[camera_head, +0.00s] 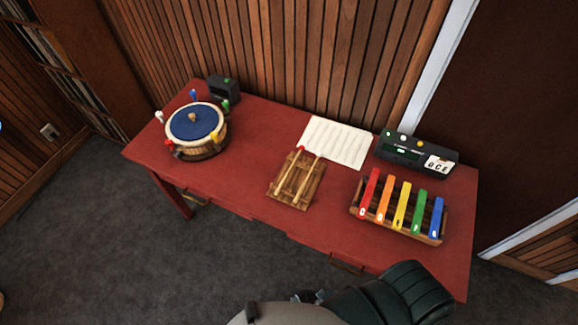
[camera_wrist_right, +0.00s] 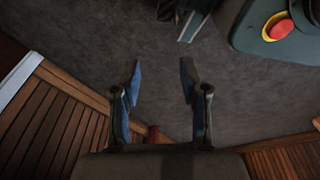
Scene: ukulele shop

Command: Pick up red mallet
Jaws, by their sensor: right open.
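A red-headed mallet (camera_head: 300,150) lies on a small wooden rack (camera_head: 273,187) at the middle of the red table. A second stick (camera_head: 308,180) lies beside it on the rack; its head colour is hard to tell. In the head view my right arm is at the bottom edge, in front of the table and well apart from the mallet. In the wrist view my right gripper (camera_wrist_right: 161,78) is open and empty, with carpet beyond its fingers. The mallet is not identifiable in that view. My left gripper is not in view.
On the red table (camera_head: 250,125) stand a round drum with coloured pegs (camera_head: 196,122) at left and a row of coloured bars (camera_head: 400,205) at right. A paper sheet (camera_head: 337,142), a dark device (camera_head: 415,153) and a small black box (camera_head: 224,89) lie along the back.

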